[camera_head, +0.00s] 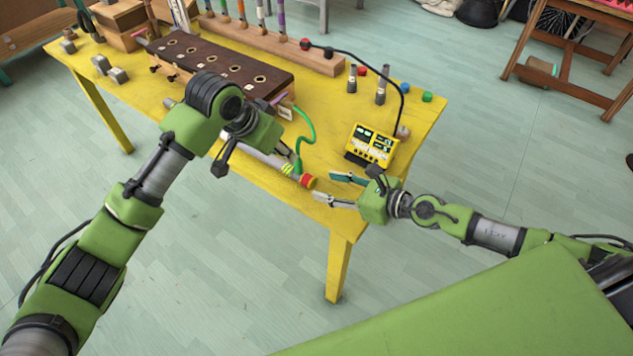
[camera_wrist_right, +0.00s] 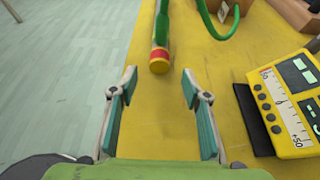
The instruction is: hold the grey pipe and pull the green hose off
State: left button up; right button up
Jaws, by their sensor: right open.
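The grey pipe (camera_head: 262,156) lies along the front edge of the yellow table, with a yellow-green band and a red end piece (camera_head: 307,181) at its right end. The red end also shows in the right wrist view (camera_wrist_right: 160,56). The green hose (camera_head: 311,130) arches over the table and comes down at the pipe's banded part; the exact joint is unclear. My left gripper (camera_head: 252,151) is over the pipe, and its grip is hidden. My right gripper (camera_head: 338,189) is open and empty, its fingers just right of the red end, apart from it; they also show in the right wrist view (camera_wrist_right: 158,94).
A yellow meter (camera_head: 370,146) stands close behind my right gripper, with a black cable arching to the back. A dark box with holes (camera_head: 225,66) stands behind the pipe. The yellow table's (camera_head: 333,222) front right corner is bare. Small metal blocks lie at the far left.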

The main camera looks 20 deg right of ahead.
aim_at(313, 182)
jog(key=shift+x, duration=2.4)
grip_shut()
